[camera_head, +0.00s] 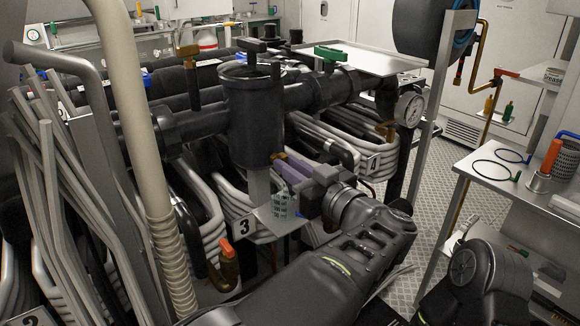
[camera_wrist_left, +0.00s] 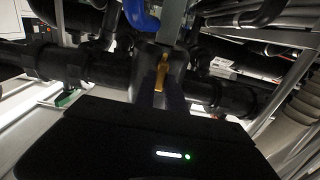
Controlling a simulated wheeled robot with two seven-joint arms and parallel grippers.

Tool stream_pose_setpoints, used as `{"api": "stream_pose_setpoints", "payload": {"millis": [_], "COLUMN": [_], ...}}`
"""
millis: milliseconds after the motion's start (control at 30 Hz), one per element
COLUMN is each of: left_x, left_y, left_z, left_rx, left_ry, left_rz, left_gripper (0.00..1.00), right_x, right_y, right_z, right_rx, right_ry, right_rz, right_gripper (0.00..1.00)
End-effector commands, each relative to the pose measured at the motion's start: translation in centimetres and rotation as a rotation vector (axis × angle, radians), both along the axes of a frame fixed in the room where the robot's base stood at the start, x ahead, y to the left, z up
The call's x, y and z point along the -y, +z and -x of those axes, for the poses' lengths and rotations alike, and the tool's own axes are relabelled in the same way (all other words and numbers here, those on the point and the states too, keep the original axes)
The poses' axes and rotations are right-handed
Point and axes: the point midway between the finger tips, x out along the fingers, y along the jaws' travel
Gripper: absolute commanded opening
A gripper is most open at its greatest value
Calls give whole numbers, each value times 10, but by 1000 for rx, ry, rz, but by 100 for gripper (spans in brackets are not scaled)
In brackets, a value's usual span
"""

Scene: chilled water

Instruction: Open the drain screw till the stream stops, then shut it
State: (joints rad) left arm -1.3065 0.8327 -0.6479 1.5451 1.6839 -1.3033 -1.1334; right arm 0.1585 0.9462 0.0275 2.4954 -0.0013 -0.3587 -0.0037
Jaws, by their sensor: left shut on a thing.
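A black upright strainer vessel (camera_head: 256,115) sits in the black pipe run at the middle of the head view. A small brass drain screw (camera_head: 278,157) shows low on its right side. My left gripper (camera_head: 288,164) reaches in from the lower right, its fingers shut at the screw. In the left wrist view the brass screw (camera_wrist_left: 161,74) lies between the dark fingers of my left gripper (camera_wrist_left: 160,90). A clear, patterned cup (camera_head: 281,204) stands on a metal bracket (camera_head: 268,222) below. I cannot make out a stream. My right gripper is out of view.
Grey bent pipes crowd the left and the space below the vessel. A side table (camera_head: 480,170) with an orange-handled tool stands at far right. The chequered floor between is clear.

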Motion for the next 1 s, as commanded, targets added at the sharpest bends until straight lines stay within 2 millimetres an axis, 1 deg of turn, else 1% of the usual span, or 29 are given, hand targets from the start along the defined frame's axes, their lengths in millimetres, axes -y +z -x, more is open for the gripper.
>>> {"api": "stream_pose_setpoints", "payload": {"millis": [567, 767, 1000], "left_x": [0, 0, -1], "left_y": [0, 0, -1], "left_z": [0, 0, 0], "left_rx": [15, 61, 156], "left_ry": [-1, 0, 0], "left_rz": [21, 87, 218], "left_gripper": [0, 0, 0], "right_x": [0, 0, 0], "right_y": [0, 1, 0], "right_z": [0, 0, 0], "right_rx": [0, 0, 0], "right_ry": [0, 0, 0], "right_rz": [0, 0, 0], "right_gripper": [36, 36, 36]}}
